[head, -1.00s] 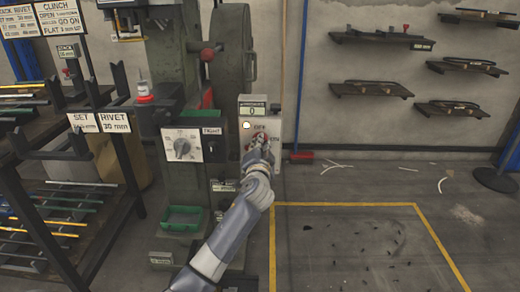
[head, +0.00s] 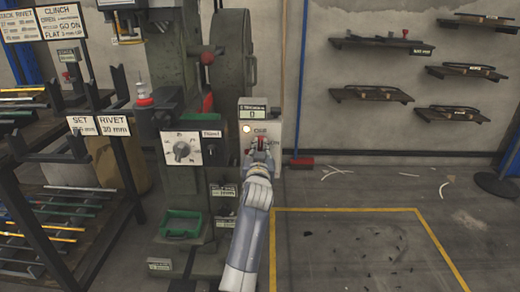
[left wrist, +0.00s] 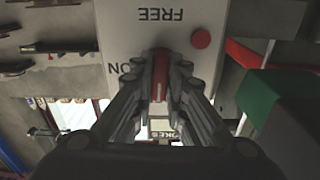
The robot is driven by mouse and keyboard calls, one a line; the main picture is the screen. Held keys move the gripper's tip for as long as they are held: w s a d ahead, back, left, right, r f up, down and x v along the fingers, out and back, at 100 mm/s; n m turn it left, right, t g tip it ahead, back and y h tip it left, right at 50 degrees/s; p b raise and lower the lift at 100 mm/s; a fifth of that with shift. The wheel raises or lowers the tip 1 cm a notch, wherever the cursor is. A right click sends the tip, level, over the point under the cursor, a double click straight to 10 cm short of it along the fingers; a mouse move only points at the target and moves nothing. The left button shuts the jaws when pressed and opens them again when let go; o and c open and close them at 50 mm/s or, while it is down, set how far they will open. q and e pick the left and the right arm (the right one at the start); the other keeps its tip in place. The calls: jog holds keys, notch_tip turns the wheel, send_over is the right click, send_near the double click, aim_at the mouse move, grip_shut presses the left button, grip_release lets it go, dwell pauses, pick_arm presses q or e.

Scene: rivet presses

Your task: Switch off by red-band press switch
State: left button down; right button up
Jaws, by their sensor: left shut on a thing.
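The switch box (head: 274,113) is a pale upright panel on the right side of the green-grey press (head: 181,60). It has a small display (head: 252,113) and a pale round lamp (head: 247,128). My left gripper (head: 261,151) is at its front, shut on the red switch handle (head: 261,142). In the left wrist view the red handle (left wrist: 160,72) stands upright between the fingers (left wrist: 158,95). The panel reads FREE upside down beyond it, with ON at the left partly covered and a red dot at the right. My right gripper is out of view.
A dial box (head: 182,148) and a green tray (head: 181,224) are on the press, left of my arm. A rack with rods (head: 50,215) stands at the far left. Wall shelves (head: 371,94) hang at the right. The yellow-lined floor (head: 350,250) is mostly clear.

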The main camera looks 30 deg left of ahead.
pick_arm(q)
jog(key=shift+f+n, duration=0.1)
jog(key=shift+n, duration=0.3)
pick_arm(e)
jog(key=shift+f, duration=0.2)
pick_arm(q)
jog(key=c, duration=1.6)
grip_release()
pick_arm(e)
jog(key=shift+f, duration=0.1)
pick_arm(q)
jog(key=shift+r, duration=0.2)
notch_tip(320, 180, up, 10)
jog(key=shift+f, duration=0.15)
jog(key=shift+d+f, duration=0.1)
